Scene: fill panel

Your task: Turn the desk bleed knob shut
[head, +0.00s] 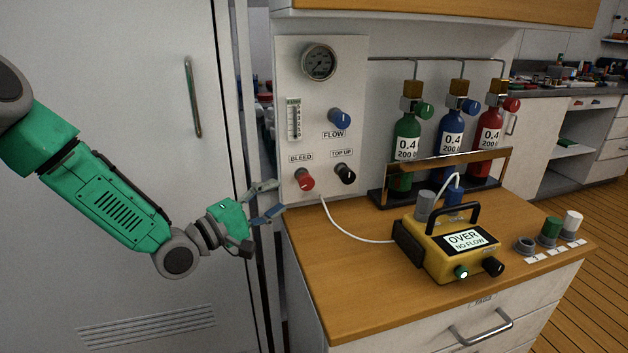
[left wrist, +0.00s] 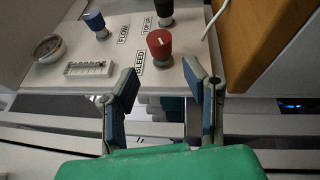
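My left gripper (head: 272,198) is just left of the panel's lower edge, apart from the knob. In the left wrist view its two fingers (left wrist: 161,82) are spread with nothing between them. My right gripper is in neither view.
The panel also bears a blue flow knob (head: 339,118), a black top-up knob (head: 345,173) and a gauge (head: 319,62). A white hose crosses the desk.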

